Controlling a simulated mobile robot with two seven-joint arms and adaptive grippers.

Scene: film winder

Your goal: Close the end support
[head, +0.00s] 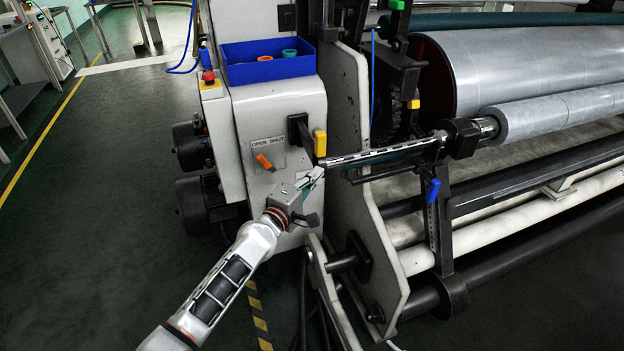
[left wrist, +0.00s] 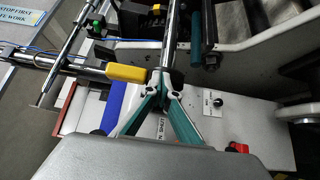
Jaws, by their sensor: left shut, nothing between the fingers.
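The winder's pale end housing (head: 275,110) stands left of centre in the head view. Its plate reads OPEN SHUT (head: 268,143). A yellow-handled lever (head: 320,143) sticks out to the right of the plate. An orange-handled switch (head: 263,161) is just below the plate. My left gripper (head: 314,177) is shut and empty, just below the yellow handle. In the left wrist view, its teal fingers (left wrist: 162,86) meet close to the right end of the yellow handle (left wrist: 125,73); I cannot tell whether they touch it. My right gripper is out of view.
A metal shaft (head: 375,155) reaches from beside my gripper to a black bracket (head: 462,138). Large film rolls (head: 530,70) fill the right side. A blue bin (head: 268,68) sits on the housing. Open floor (head: 90,230) lies to the left.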

